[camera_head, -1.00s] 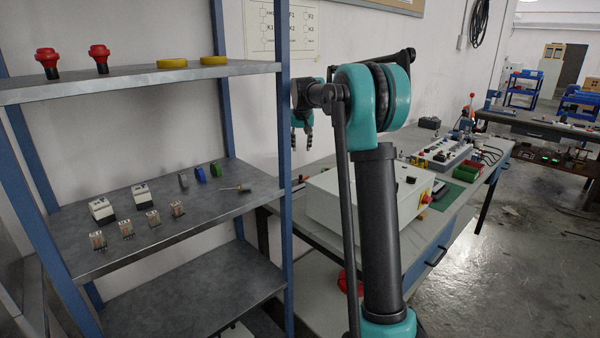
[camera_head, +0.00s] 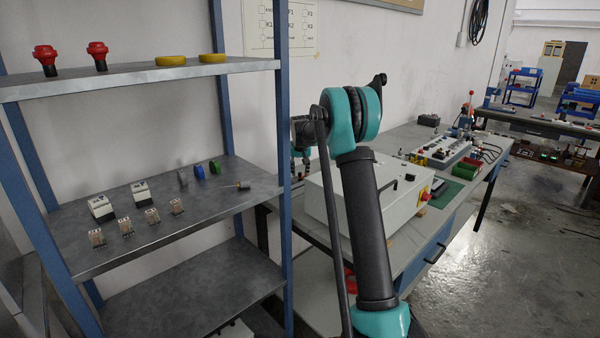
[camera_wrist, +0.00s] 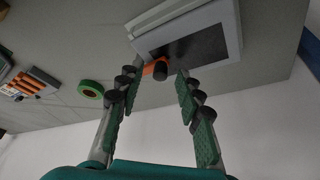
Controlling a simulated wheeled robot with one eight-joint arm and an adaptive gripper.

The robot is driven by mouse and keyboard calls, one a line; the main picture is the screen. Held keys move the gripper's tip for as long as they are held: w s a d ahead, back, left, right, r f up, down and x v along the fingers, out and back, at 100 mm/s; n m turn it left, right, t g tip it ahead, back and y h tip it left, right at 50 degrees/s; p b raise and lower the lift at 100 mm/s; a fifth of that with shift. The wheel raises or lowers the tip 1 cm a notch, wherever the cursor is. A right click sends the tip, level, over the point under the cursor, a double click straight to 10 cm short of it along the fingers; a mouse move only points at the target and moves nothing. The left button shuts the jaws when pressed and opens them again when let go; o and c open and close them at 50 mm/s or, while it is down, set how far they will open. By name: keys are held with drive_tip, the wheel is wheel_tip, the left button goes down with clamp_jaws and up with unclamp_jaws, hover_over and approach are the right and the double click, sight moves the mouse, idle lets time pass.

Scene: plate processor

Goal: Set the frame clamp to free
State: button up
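In the wrist view, my gripper (camera_wrist: 158,84) is open, with its two green-padded fingers apart. A small orange part with a black knob-like end (camera_wrist: 160,70) shows in the gap near the fingertips, beside a pale framed unit with a dark panel (camera_wrist: 195,45). This may be the frame clamp; I cannot tell for certain, nor read its setting. I cannot tell whether the fingers touch it. In the head view, my gripper (camera_head: 301,165) is mostly hidden by my arm and the shelf post, low over the near left part of the bench.
A white box (camera_head: 345,200) with a red button stands on the bench (camera_head: 395,245). A shelf rack (camera_head: 165,225) with small parts stands close to my arm on the left. A green ring (camera_wrist: 91,90) and an orange-striped item (camera_wrist: 38,80) lie on the surface in the wrist view.

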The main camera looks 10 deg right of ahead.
drive_tip(key=shift+w+f, duration=0.1)
drive_tip(key=shift+f, duration=0.15)
drive_tip(key=shift+c, duration=0.6)
clamp_jaws()
